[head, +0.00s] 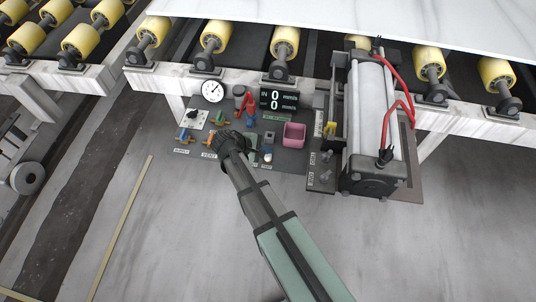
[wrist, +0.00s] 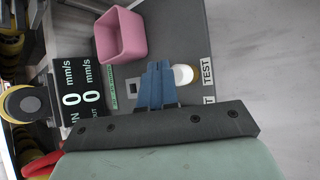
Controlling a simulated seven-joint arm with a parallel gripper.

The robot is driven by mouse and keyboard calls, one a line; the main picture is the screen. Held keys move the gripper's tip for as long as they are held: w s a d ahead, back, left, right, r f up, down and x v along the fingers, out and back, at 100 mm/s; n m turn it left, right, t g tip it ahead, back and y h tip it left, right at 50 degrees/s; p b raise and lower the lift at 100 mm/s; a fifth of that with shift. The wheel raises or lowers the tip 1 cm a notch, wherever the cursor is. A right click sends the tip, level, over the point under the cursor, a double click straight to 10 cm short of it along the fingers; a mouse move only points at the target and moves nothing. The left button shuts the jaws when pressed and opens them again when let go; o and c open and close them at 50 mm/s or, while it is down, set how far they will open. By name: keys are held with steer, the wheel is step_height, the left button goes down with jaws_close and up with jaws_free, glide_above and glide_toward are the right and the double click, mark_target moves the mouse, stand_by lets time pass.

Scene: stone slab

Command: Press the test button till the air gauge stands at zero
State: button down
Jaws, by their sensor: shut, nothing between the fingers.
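The air gauge (head: 212,91) is a round white dial at the back left of the control panel. Its needle seems to point up and right; the figures are too small to read. The test button is a white round cap (head: 267,157) near the panel's front edge. In the wrist view the white cap (wrist: 183,74) is beside the TEST label (wrist: 208,70). My gripper (wrist: 156,68) has its blue fingers shut and empty, just left of the cap there. I cannot tell whether they touch it. In the head view the fingers are hard to make out.
A pink open box (head: 294,135) stands right of the button. A display (head: 278,99) reading zeros is behind it. Red and blue fittings crowd the panel's back. A large cylinder unit (head: 372,120) with red hoses stands right. Yellow rollers (head: 285,42) line the back under a white slab.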

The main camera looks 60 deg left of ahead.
mark_target(266, 156)
steer(key=shift+f, duration=0.1)
steer(key=shift+f, duration=0.3)
steer(key=shift+f, duration=0.6)
stand_by(1.0)
steer(key=shift+r, duration=1)
steer(key=shift+r, duration=2.5)
